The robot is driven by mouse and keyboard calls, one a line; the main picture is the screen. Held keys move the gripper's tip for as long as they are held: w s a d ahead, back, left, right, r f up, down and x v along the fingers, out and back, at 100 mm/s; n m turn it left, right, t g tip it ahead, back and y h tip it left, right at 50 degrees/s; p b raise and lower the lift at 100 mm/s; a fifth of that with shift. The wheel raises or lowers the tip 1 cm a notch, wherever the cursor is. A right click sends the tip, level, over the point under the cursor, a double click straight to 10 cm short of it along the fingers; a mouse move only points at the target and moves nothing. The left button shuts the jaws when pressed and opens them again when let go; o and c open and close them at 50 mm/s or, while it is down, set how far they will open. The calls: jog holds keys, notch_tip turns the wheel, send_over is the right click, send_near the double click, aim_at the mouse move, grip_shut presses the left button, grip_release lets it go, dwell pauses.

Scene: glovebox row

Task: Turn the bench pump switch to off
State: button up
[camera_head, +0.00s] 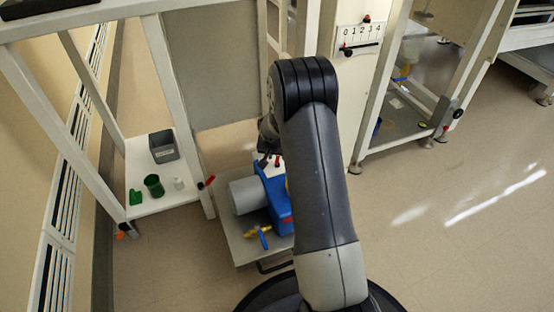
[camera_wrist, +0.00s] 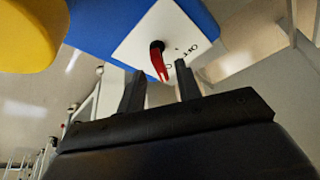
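The bench pump (camera_head: 270,192) has a blue body and a grey cylinder, and stands on a low shelf left of my arm. In the wrist view its blue body (camera_wrist: 100,25) carries a white plate (camera_wrist: 150,38) with partly readable lettering. The pump switch (camera_wrist: 158,60) is a red lever on a dark hub on that plate. My gripper (camera_wrist: 158,85) is open, and the red lever shows between its two fingers in the picture. I cannot tell whether a finger touches it. In the head view my gripper (camera_head: 268,150) is partly hidden by my arm.
A yellow part (camera_wrist: 28,35) is close at the wrist view's upper left. A white shelf (camera_head: 165,200) with a grey box (camera_head: 163,146) and green cup (camera_head: 153,185) stands left. A numbered panel (camera_head: 358,38) is behind my arm. Open floor lies right.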

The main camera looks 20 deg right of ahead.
jog(key=shift+w+d+f, duration=0.1)
jog(key=shift+w+f, duration=0.1)
jog(key=shift+f, duration=0.4)
grip_shut()
